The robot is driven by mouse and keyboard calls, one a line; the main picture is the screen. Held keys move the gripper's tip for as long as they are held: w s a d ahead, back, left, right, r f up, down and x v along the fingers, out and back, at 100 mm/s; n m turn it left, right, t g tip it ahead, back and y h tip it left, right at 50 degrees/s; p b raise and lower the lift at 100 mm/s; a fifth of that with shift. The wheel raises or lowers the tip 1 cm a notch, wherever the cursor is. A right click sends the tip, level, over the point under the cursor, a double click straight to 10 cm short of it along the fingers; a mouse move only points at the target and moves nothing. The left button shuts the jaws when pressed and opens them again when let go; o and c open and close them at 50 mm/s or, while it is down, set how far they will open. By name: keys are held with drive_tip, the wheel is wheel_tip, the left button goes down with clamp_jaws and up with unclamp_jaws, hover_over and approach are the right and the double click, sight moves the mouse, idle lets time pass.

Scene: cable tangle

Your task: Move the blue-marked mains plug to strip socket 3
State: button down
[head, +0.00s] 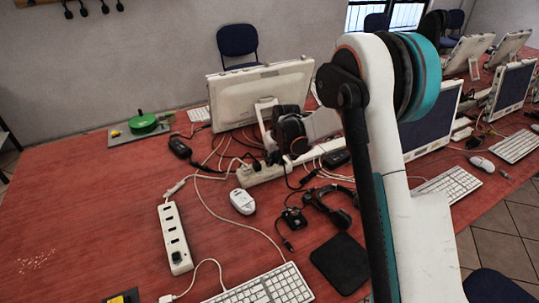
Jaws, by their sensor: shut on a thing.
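A white power strip (175,238) lies on the red table at the left, with several sockets in a row and a dark plug or switch (176,257) at its near end. A second white strip (246,177) lies behind it, below the monitor, with dark plugs and cables around it. My gripper (272,153) is over this second strip, pointing down. It is shut on a small dark thing, apparently a plug, largely hidden by the gripper and cables. I cannot make out a blue mark. I cannot tell whether the held thing touches the strip.
A monitor (262,92) stands right behind my gripper. A black adapter (180,147), white mouse (243,201), headset (335,207), black pad (341,262) and keyboard (262,289) lie around. Loose cables cross between the strips. The table's left part is mostly clear.

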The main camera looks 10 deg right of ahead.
drive_tip(key=shift+m+h, duration=0.3)
drive_tip(key=shift+m, duration=0.6)
drive_tip(key=s+d, duration=0.1)
drive_tip(key=s, duration=0.5)
drive_tip(key=s+d, duration=0.2)
drive_tip(key=s, duration=0.5)
drive_tip(key=s+d, duration=0.1)
drive_tip(key=s, duration=0.5)
drive_tip(key=shift+s+d+r, duration=0.1)
drive_tip(key=shift+s+d, duration=0.05)
drive_tip(key=shift+s, duration=0.15)
drive_tip(key=shift+s+a+n, duration=0.5)
drive_tip(key=shift+s+a, duration=0.05)
drive_tip(key=shift+a, duration=0.25)
drive_tip(key=a+r+n+g+y+p, duration=0.1)
drive_tip(key=a+n+g+y, duration=0.15)
drive_tip(key=a+n, duration=1.2)
drive_tip(key=a+r+n+g+y+p, duration=0.1)
drive_tip(key=a+r+n+g, duration=0.3)
drive_tip(key=a, duration=1.9)
drive_tip(key=shift+n+t, duration=0.25)
drive_tip(key=shift+t, duration=0.2)
drive_tip(key=shift+s+d+f+b, duration=0.2)
drive_tip(key=shift+f+b, duration=0.35)
drive_tip(key=shift+f, duration=1.2)
drive_tip(key=shift+s+d+f+b, duration=0.15)
drive_tip(key=shift+f+b, duration=0.35)
drive_tip(key=shift+f, duration=1.25)
drive_tip(key=shift+a, duration=0.1)
drive_tip(key=shift+f+b, duration=1.1)
